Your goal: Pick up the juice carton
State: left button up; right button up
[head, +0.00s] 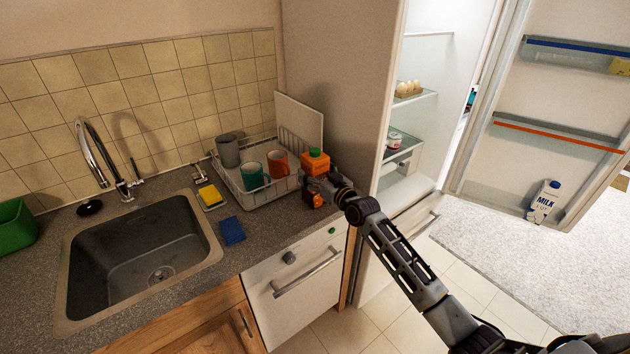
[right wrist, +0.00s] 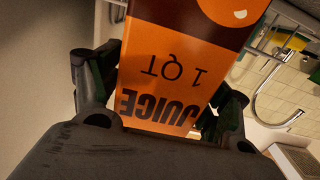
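The orange juice carton (head: 315,162) with a green cap is at the right end of the counter, just right of the dish rack. My right gripper (head: 318,187) reaches it from the right, with its dark fingers around the carton's middle. In the right wrist view the carton (right wrist: 172,68) fills the space between the two fingers (right wrist: 165,95), one against each side, so the gripper looks shut on it. Its lettering appears upside down there. The carton looks about upright; I cannot tell whether its base touches the counter. My left gripper is not in view.
A dish rack (head: 231,187) with a grey cup (head: 228,151), a teal mug (head: 252,176) and an orange mug (head: 278,164) stands close left of the carton. The sink (head: 140,262) is farther left.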

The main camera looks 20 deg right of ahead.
aim_at(315, 150)
jog(key=c, duration=1.4)
jog(key=shift+r, duration=0.2)
jog(key=shift+c, duration=0.5)
jog(key=shift+r, duration=5)
